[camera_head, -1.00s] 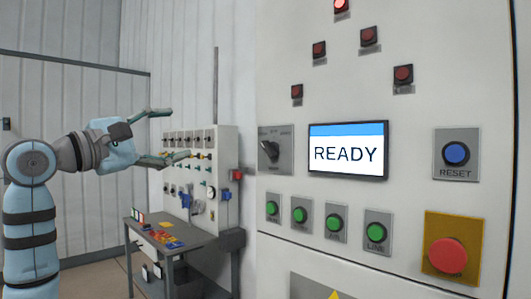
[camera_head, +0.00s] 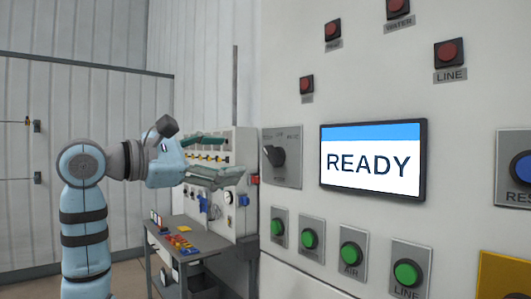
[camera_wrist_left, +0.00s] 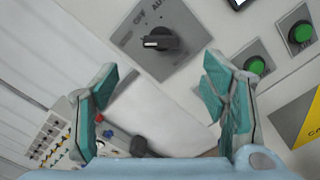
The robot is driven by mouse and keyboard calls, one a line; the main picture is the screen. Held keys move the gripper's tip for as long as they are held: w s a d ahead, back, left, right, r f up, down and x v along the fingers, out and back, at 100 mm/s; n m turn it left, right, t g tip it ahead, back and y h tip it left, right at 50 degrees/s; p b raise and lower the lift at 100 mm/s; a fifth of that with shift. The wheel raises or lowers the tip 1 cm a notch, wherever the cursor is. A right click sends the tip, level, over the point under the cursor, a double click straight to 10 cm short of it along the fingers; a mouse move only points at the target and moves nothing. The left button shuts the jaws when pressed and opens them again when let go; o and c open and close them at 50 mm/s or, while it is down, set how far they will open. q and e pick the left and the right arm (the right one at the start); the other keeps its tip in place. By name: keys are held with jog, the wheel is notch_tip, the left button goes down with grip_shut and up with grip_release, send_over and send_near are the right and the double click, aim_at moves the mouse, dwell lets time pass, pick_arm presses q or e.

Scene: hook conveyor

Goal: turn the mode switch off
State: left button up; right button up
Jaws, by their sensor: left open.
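The mode switch is a dark rotary knob (camera_head: 275,156) on a grey plate (camera_head: 291,172), left of the screen on the white cabinet. In the left wrist view the knob (camera_wrist_left: 160,41) is near the top, between and beyond the fingertips, with the marks OFF and AUTO partly readable on its plate. My left gripper (camera_head: 222,160) is open and empty, to the left of the switch and apart from it. Its two teal fingers (camera_wrist_left: 165,90) also show in the left wrist view, spread apart. My right gripper is not in view.
A screen (camera_head: 372,162) reads READY. Green buttons (camera_head: 310,238) line the cabinet below it, with red lamps (camera_head: 449,54) above. A blue reset button (camera_head: 523,168) is at the right edge. A side panel with small switches (camera_head: 240,199) and a grey table (camera_head: 200,248) stand behind my left arm.

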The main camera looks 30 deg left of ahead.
aim_at(269, 156)
pick_arm(q)
jog(key=x, duration=0.2)
jog(key=p+x, duration=0.1)
jog(key=x, duration=0.2)
jog(key=shift+w+d+r, duration=0.25)
jog(key=shift+w+d, duration=0.05)
jog(key=shift+d, duration=0.05)
jog(key=x, duration=0.2)
jog(key=p+x, duration=0.1)
jog(key=x, duration=0.2)
jog(key=shift+w+a+f, duration=0.15)
jog(key=shift+w+f, duration=0.2)
jog(key=shift+w, duration=0.05)
jog(key=shift+s+a+r, duration=0.1)
jog(key=shift+s, duration=0.25)
jog(key=shift+c, duration=0.6)
jog(key=shift+w, duration=0.15)
jog(key=c, duration=1)
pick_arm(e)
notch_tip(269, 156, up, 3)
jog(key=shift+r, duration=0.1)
